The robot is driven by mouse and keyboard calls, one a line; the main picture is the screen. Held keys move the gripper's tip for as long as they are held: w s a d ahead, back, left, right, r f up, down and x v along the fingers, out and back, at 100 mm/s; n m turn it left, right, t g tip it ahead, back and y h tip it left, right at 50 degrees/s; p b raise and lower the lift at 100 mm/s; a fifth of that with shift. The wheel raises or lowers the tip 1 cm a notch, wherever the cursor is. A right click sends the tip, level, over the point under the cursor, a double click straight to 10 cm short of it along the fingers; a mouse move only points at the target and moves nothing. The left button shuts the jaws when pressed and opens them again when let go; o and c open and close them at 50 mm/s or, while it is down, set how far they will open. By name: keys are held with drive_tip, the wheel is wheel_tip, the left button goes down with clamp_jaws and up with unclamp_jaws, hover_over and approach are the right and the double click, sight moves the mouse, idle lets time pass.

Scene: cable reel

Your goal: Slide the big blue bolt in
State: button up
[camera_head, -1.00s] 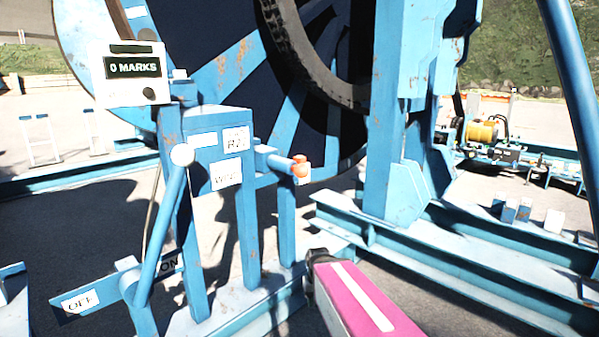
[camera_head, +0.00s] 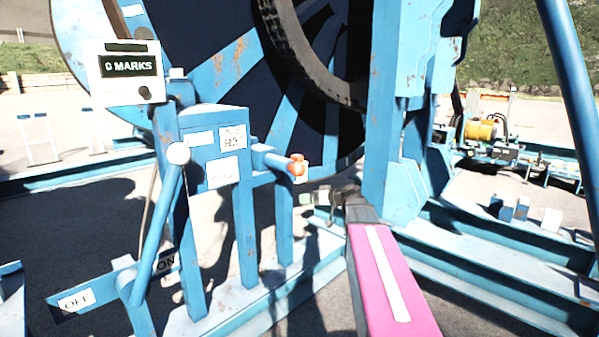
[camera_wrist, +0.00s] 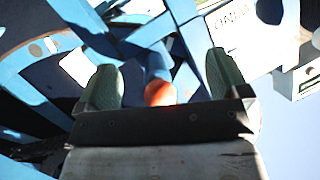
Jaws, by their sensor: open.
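The blue bolt (camera_head: 268,158) sticks out to the right from the blue post box. Its end carries an orange knob (camera_head: 298,167). In the wrist view the orange knob (camera_wrist: 160,92) lies between the two green finger pads, with the blue bolt shaft (camera_wrist: 158,62) behind it. My gripper (camera_head: 308,198) is open and empty, just below and slightly right of the knob in the head view. I cannot tell whether a finger touches the knob.
A white counter box (camera_head: 130,72) reads 0 MARKS. A blue lever with a white ball (camera_head: 178,153) stands left, beside ON and OFF labels. The big reel (camera_head: 230,70) and a thick blue upright (camera_head: 388,130) are behind.

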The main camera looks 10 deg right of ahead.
drive_tip(key=w+d+r+n+t+y, duration=0.1)
drive_tip(key=w+d+r+t+y, duration=0.25)
drive_tip(key=r, duration=0.55)
drive_tip(key=h, duration=0.2)
approach(282, 164)
drive_tip(key=w, duration=0.1)
drive_tip(key=w+f, duration=0.1)
drive_tip(key=shift+w+a+f+g, duration=0.15)
drive_tip(key=shift+w+a+g, duration=0.05)
drive_tip(key=shift+w+g, duration=0.2)
drive_tip(key=c, duration=1.2)
drive_tip(key=x, duration=0.3)
drive_tip(key=w+d+x, duration=0.1)
drive_tip(key=x, duration=0.6)
drive_tip(key=shift+w, duration=0.55)
drive_tip(key=shift+c, duration=0.2)
drive_tip(key=o, duration=1.2)
drive_tip(key=shift+a, duration=0.1)
drive_tip(key=shift+o, duration=0.2)
